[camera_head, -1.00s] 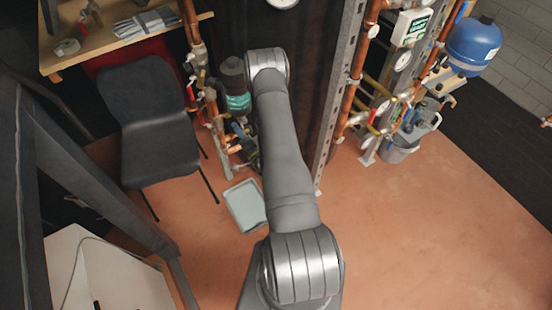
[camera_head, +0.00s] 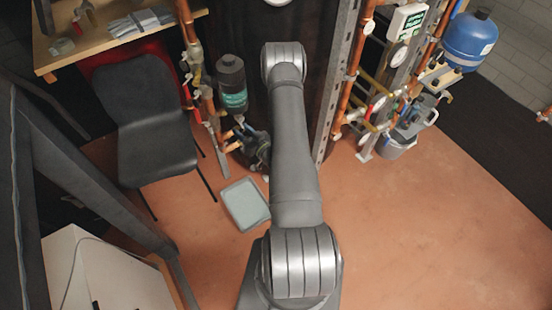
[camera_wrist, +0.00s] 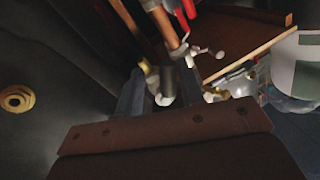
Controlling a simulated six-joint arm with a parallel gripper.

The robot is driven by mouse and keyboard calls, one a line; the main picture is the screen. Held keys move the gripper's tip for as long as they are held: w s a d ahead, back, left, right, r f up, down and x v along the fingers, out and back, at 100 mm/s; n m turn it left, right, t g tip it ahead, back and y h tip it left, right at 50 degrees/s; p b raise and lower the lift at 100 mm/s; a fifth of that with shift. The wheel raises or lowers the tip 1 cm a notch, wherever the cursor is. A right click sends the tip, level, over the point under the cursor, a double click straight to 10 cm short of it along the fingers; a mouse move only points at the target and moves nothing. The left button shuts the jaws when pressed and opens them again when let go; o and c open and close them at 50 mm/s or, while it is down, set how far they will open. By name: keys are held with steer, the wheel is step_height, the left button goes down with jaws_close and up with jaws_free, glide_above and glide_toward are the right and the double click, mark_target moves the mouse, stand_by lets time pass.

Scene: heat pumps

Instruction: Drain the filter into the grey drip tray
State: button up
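The filter (camera_head: 231,82), a dark upright cylinder with a teal label, stands on the pipework left of my arm in the head view. The grey drip tray (camera_head: 245,204) lies flat on the floor below it, and its visible inside looks empty. In the wrist view the two fingers of my gripper (camera_wrist: 162,82) are apart. A small grey cylindrical fitting shows between them, and I cannot tell whether they touch it. In the head view my arm hides most of the gripper. A white-and-green labelled body (camera_wrist: 305,65) at the right of the wrist view may be the filter.
Copper pipes with valves (camera_head: 205,95) run beside the filter. A dark chair (camera_head: 150,120) stands at left, below a wooden bench (camera_head: 110,42). A metal post (camera_head: 340,90), a grey bucket (camera_head: 397,146) and a blue vessel (camera_head: 470,40) are at right. The floor at front right is clear.

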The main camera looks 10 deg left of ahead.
steer(key=s+d+n, duration=0.1)
steer(key=s+d, duration=0.8)
steer(key=d, duration=0.5)
steer(key=shift+s+d, duration=0.15)
steer(key=shift+d, duration=0.25)
steer(key=shift+o, duration=0.2)
steer(key=shift+m, duration=0.7)
steer(key=x, duration=1.7)
steer(key=shift+s+a+f, duration=0.15)
steer(key=shift+s+a, duration=0.05)
steer(key=shift+a, duration=0.3)
steer(key=shift+c, duration=0.4)
jaws_close()
